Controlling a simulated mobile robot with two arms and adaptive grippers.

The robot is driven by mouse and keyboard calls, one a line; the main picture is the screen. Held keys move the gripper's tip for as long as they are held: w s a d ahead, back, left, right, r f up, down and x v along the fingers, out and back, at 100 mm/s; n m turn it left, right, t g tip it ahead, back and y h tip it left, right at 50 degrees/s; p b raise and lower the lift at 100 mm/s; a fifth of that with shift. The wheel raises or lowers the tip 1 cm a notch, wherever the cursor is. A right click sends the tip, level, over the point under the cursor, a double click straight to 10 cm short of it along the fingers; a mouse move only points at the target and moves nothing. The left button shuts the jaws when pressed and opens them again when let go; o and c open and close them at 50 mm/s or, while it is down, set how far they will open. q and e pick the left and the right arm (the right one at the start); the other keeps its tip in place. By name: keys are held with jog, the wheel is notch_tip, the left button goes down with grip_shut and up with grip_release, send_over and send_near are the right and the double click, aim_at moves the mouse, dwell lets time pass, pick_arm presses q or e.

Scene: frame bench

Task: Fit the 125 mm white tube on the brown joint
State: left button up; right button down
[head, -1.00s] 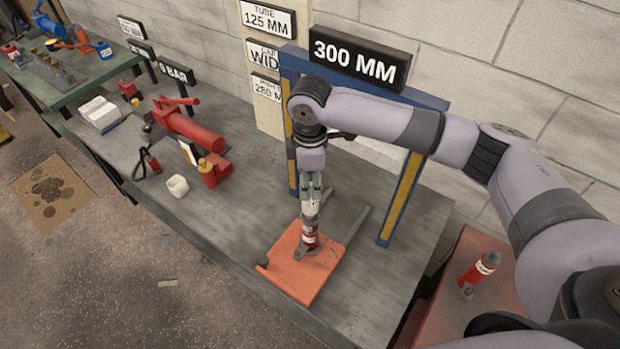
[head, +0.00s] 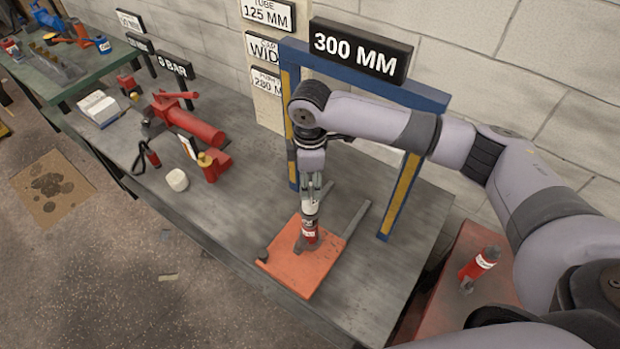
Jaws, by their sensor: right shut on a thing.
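My right gripper (head: 313,187) is above the orange plate (head: 285,268) in the head view, pointing down. It is shut on a small white piece (head: 310,207), which looks like the white tube; most of it is too small or covered to make out. Directly below it a red cylinder (head: 309,232) with a white label and dark top stands on the plate, slightly tilted in the picture. The white piece meets or overlaps the cylinder's top; I cannot tell whether they touch. I cannot make out a brown joint. My left gripper is not in view.
A blue and yellow frame (head: 400,195) with a 300 MM sign (head: 360,52) stands behind the plate. A red press (head: 190,125) and a white cup-like block (head: 177,180) lie left. The bench between is clear.

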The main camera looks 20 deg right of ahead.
jog(key=shift+f, duration=0.2)
jog(key=c, duration=1)
grip_release()
jog(key=shift+c, duration=0.2)
jog(key=shift+f, duration=0.1)
notch_tip(320, 180, up, 12)
jog(key=shift+r, duration=0.1)
